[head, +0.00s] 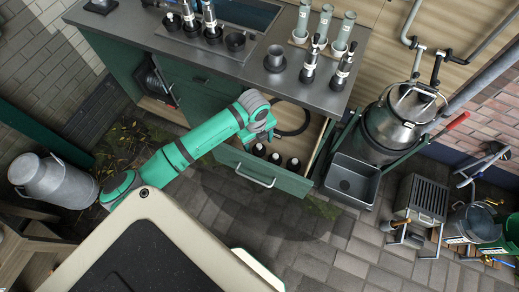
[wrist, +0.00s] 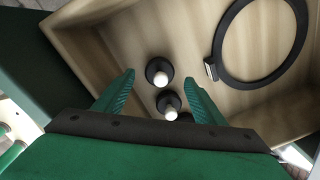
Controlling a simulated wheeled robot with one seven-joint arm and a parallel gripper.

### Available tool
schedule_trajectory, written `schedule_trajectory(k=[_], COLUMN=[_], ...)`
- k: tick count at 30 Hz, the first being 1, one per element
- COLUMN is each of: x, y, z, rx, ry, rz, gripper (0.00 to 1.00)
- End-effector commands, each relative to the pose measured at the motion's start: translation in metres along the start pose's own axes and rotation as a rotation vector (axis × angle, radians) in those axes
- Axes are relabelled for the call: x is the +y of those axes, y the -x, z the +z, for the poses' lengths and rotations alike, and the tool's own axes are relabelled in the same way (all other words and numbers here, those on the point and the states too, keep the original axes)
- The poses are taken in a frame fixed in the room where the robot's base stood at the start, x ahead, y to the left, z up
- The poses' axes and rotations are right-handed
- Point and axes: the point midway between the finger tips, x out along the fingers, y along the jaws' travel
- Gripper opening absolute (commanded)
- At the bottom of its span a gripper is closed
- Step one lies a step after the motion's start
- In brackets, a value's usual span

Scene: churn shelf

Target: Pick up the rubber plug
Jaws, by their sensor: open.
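Several dark round plugs with pale tops stand in a row in the open drawer; they look like rubber plugs. In the head view they are a left one (head: 258,149), a middle one (head: 275,157) and a right one (head: 293,163). The wrist view shows one plug (wrist: 157,72) between the fingertips and another (wrist: 169,105) closer to the palm; a third is mostly hidden by the right finger. My gripper (head: 268,134) is open and empty above the drawer, pointing down; its green fingers (wrist: 157,80) also show in the wrist view.
The wooden drawer (head: 274,179) is pulled out below the grey counter (head: 255,72). A black ring (wrist: 262,79) lies on its floor, right of the plugs. Bottles and cups stand on the counter. A grey bin (head: 352,181) and a metal churn (head: 392,125) stand to the right.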

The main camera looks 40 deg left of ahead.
Motion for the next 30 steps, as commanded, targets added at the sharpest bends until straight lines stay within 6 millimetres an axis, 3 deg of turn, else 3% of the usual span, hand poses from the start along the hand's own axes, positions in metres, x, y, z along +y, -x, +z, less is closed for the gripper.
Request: schedule_trajectory(k=[9,16,21,22,30], x=[0.001,0.000,0.000,0.000,0.000], y=[-0.041,-0.043,-0.043,-0.043,-0.042], z=[-0.001,-0.001,-0.001,-0.001,0.000], rx=[0.002,0.001,0.001,0.001,0.000], ry=[0.002,0.001,0.000,0.000,0.000], rz=[0.002,0.001,0.001,0.001,0.001], gripper=[0.64,0.64,0.23,0.20,0.20])
